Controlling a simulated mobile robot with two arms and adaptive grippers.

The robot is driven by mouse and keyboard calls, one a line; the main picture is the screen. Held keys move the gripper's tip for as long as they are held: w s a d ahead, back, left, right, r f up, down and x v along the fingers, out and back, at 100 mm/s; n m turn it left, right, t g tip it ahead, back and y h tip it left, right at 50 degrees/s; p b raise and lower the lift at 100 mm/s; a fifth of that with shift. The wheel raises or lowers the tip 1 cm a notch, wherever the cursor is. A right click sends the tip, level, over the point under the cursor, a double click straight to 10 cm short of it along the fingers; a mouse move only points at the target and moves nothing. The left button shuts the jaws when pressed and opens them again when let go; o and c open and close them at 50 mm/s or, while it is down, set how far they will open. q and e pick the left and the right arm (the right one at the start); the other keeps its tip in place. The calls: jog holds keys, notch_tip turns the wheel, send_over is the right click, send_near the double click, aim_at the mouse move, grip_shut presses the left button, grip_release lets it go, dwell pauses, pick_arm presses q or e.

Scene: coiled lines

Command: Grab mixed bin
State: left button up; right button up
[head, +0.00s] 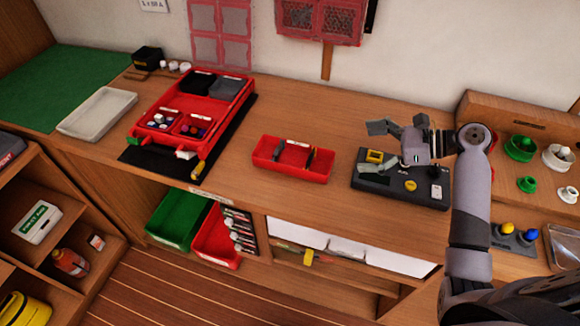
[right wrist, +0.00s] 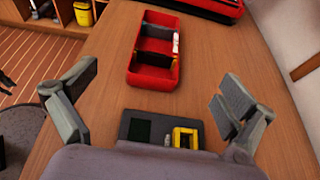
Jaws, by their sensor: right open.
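A small red open bin (head: 285,171), which I take to be the mixed bin, sits on the wooden workbench in the middle of the head view. It has dark dividers and a small white item inside; its other contents are too small to tell. My right gripper (head: 374,148) is open and empty, to the right of the bin, above a dark device. In the right wrist view, the bin (right wrist: 152,79) lies ahead, beyond the spread fingers (right wrist: 152,95), and nothing touches it. My left gripper is not in view.
The dark device (head: 400,190) with yellow parts sits right of the bin. A larger red divided organizer (head: 238,98) and a pale tray (head: 97,112) stand to the left. Green and white round parts (head: 520,149) are at the right. Bare bench (head: 300,115) lies behind the bin.

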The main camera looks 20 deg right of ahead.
jog(key=shift+f+b, duration=0.35)
jog(key=shift+f, duration=0.5)
jog(key=shift+w+a+f+b, duration=0.1)
jog(key=shift+f+b, duration=0.3)
jog(key=shift+w+a+f, duration=0.1)
jog(key=shift+a, duration=0.05)
jog(key=shift+w+a+f, duration=0.1)
jog(key=shift+w+a, duration=0.1)
jog(key=shift+a, duration=0.15)
jog(key=p, duration=0.2)
send_near(298, 164)
jog(key=w+a, duration=0.1)
jog(key=a+r, duration=0.1)
jog(key=w+a, duration=0.1)
jog(key=shift+w+a+r, duration=0.3)
jog(key=shift+w+r, duration=0.05)
jog(key=x, duration=0.4)
jog(key=shift+a+r, duration=0.1)
jog(key=shift+a, duration=0.05)
jog(key=shift+w+a+f+p, duration=0.2)
jog(key=shift+w+a+p, duration=0.1)
jog(key=shift+w+a, duration=0.05)
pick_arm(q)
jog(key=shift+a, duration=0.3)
pick_arm(e)
jog(key=shift+c, duration=0.6)
